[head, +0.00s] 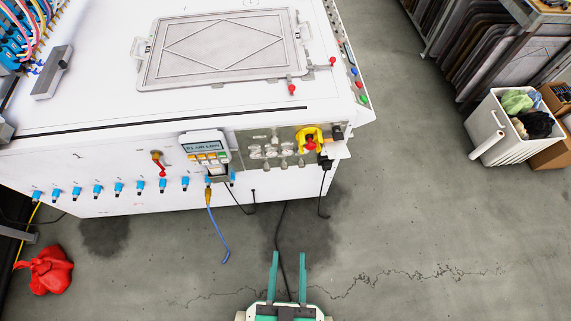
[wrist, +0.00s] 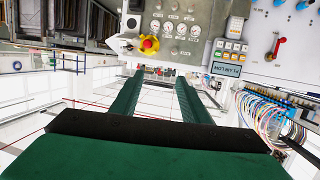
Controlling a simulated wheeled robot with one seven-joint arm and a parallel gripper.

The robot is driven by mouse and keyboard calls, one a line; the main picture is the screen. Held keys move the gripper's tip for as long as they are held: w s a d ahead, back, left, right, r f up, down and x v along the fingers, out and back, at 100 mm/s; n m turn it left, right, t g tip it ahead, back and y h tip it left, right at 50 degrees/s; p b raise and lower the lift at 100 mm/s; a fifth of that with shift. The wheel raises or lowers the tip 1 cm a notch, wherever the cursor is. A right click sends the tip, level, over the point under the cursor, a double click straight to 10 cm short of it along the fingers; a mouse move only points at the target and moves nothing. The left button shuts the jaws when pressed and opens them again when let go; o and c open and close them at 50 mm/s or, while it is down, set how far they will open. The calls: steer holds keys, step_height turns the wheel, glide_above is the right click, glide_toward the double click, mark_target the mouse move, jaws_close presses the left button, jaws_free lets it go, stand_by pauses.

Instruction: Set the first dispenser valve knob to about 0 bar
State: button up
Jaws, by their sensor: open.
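A metal control panel (head: 272,148) is on the front face of the white machine and carries several small round gauges and fittings. In the wrist view the panel (wrist: 200,14) is upside down near the top, with dial faces (wrist: 168,27). Which small part is the first dispenser valve knob is too small to tell, and so is its setting. A row of blue knob-like fittings (head: 118,188) runs along the machine's lower front edge. My gripper (head: 289,254) is open and empty, in front of and apart from the machine; its two fingers show in the wrist view (wrist: 160,78).
A yellow-backed red emergency button (head: 310,143) is at the panel's right end. A keypad display (head: 203,147) and a red lever (head: 159,163) are left of it. Cables hang below. A red bag (head: 45,271) and white bin (head: 497,122) stand on the floor.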

steer(key=n+t+y, duration=0.1)
steer(key=t+y, duration=0.1)
steer(key=y, duration=0.1)
glide_toward(285, 169)
steer(key=w, duration=0.3)
steer(key=w+a, duration=0.1)
steer(key=w, duration=0.2)
steer(key=w+a, duration=0.1)
steer(key=w, duration=0.2)
steer(key=shift+w, duration=0.4)
steer(key=shift+d, duration=0.1)
jaws_close()
